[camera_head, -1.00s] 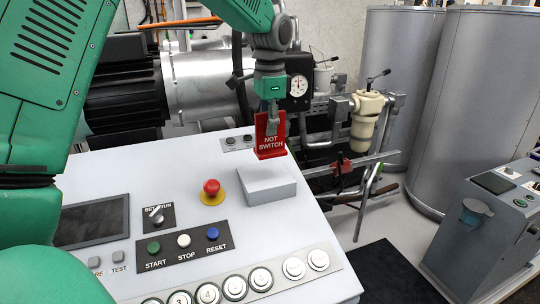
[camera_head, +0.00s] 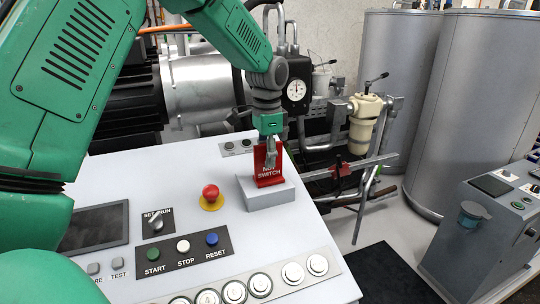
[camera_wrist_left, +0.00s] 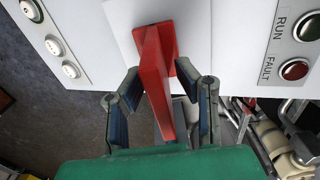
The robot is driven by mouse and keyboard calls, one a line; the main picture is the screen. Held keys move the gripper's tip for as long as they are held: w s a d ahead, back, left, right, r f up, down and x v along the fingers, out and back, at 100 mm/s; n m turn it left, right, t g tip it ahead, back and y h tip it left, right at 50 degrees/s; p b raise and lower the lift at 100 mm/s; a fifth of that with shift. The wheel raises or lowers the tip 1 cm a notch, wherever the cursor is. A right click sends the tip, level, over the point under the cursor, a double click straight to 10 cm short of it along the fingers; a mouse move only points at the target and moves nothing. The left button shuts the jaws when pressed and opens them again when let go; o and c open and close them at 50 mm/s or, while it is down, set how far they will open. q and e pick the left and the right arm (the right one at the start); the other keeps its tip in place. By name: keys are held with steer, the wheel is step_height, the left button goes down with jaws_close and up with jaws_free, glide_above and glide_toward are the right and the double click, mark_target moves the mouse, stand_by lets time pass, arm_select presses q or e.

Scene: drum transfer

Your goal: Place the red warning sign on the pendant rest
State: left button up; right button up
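The red warning sign (camera_head: 268,180) stands upright on the light grey block, the pendant rest (camera_head: 270,200), on the control panel. Its base appears to touch the block's top. The wrist view also shows the sign (camera_wrist_left: 160,75) edge-on, its foot on the pale block surface (camera_wrist_left: 195,35). My left gripper (camera_head: 271,158) is at the upper part of the sign and hides some of its lettering. In the wrist view its fingers (camera_wrist_left: 158,78) are spread on both sides of the plate, with gaps visible, so it is open. My right gripper is not in view.
A red emergency button (camera_head: 210,192) stands left of the block. Start, stop and reset buttons (camera_head: 183,246) and a row of round white buttons (camera_head: 262,285) lie in front. A metal frame with a valve (camera_head: 365,125) stands behind right. A grey console (camera_head: 485,220) stands at right.

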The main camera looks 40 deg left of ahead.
arm_select(q)
steer(key=shift+a+f, duration=0.15)
steer(key=shift+a, duration=0.5)
steer(key=shift+a+f, duration=0.1)
steer(key=shift+a, duration=0.4)
steer(key=r, duration=0.2)
steer(key=d+r, duration=0.1)
steer(key=r, duration=0.2)
steer(key=d+r+b, duration=0.1)
steer(key=r, duration=0.1)
steer(key=shift+r, duration=0.4)
steer(key=shift+s+a+r+b, duration=0.1)
steer(key=shift+r+b, duration=0.05)
steer(key=shift+r, duration=1.1)
steer(key=shift+a+r+b, duration=0.1)
steer(key=shift+r+b, duration=0.05)
steer(key=shift+r, duration=1.05)
steer(key=shift+d, duration=0.15)
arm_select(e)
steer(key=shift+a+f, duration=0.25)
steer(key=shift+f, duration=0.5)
